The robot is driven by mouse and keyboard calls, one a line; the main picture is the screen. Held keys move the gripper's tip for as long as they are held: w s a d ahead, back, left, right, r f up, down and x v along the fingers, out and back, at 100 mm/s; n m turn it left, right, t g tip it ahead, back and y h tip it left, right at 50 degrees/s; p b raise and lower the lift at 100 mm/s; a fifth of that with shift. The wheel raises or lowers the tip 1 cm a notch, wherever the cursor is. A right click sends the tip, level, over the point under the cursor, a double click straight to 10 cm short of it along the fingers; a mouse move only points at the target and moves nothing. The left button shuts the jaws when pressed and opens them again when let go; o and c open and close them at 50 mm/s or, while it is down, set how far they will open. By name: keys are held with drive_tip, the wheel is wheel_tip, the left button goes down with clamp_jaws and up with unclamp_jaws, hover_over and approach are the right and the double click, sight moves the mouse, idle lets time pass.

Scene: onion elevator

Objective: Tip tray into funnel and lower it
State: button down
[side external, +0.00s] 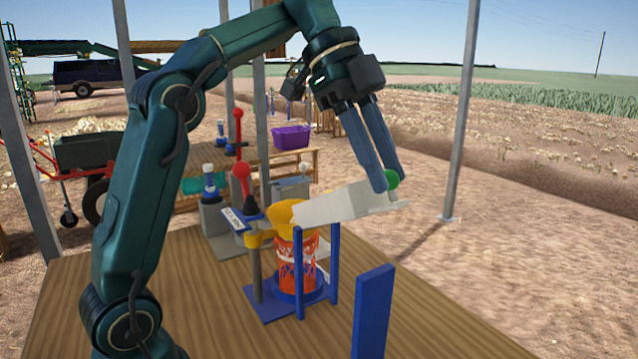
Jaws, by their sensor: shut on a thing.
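My gripper (376,186) is shut on the raised right end of a white tray (335,207), by a green knob (392,179) there. The tray slants down to the left, and its lower left end reaches the yellow funnel (282,213). The funnel sits above an orange-red bag or container (297,262) with white and blue markings. That container stands on a round blue base between blue posts (333,270). The inside of the tray and of the funnel is hidden from this side, so I cannot tell what they hold.
A red-knobbed lever (241,170) stands left of the funnel, with a small labelled panel (238,219) beside it. A blue upright post (373,312) rises at the table's front right. The wooden table (180,285) is bare at left front. A purple bin (291,138) stands behind.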

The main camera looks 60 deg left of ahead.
drive_tip(key=shift+a+r, duration=0.25)
idle(0.4)
drive_tip(key=c, duration=0.6)
unclamp_jaws()
drive_tip(key=shift+c, duration=0.2)
